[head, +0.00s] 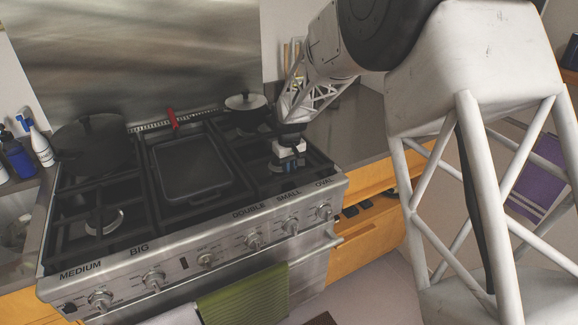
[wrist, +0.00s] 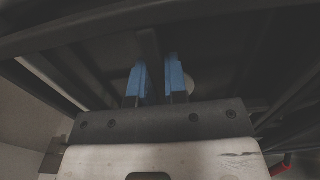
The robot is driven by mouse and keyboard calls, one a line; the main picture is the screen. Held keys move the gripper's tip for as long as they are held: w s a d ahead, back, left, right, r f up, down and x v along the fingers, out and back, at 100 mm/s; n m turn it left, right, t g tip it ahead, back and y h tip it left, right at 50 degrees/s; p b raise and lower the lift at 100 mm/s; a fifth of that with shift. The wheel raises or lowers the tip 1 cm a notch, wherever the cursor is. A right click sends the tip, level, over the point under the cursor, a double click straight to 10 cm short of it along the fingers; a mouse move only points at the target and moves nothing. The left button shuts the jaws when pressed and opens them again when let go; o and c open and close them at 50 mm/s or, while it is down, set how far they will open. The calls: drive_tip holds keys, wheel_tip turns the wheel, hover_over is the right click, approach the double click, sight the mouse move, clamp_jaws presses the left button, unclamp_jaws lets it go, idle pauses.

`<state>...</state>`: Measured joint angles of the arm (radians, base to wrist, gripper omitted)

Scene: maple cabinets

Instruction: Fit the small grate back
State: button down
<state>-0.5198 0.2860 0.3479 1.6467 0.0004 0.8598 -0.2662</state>
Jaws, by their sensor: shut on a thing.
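The small grate (head: 313,168) is a black barred grate at the right end of the steel stove (head: 190,252), by the labels SMALL and OVAL. My gripper (head: 288,166) reaches down from the upper right onto it. In the wrist view, the blue fingertips of my gripper (wrist: 159,76) are close together on a dark bar of the small grate (wrist: 149,45). The dark bars blend together, so I cannot tell whether the grate sits flat or is slightly raised. My gripper hides part of it in the head view.
A black griddle pan (head: 190,168) with a red handle covers the middle burners. A lidded pot (head: 246,108) stands behind the grate, and a large dark pot (head: 90,142) stands at the back left. Bare counter (head: 350,125) lies to the right.

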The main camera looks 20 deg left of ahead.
drive_tip(key=c, duration=1.1)
unclamp_jaws()
drive_tip(key=shift+r, duration=3.9)
drive_tip(key=shift+r, duration=0.1)
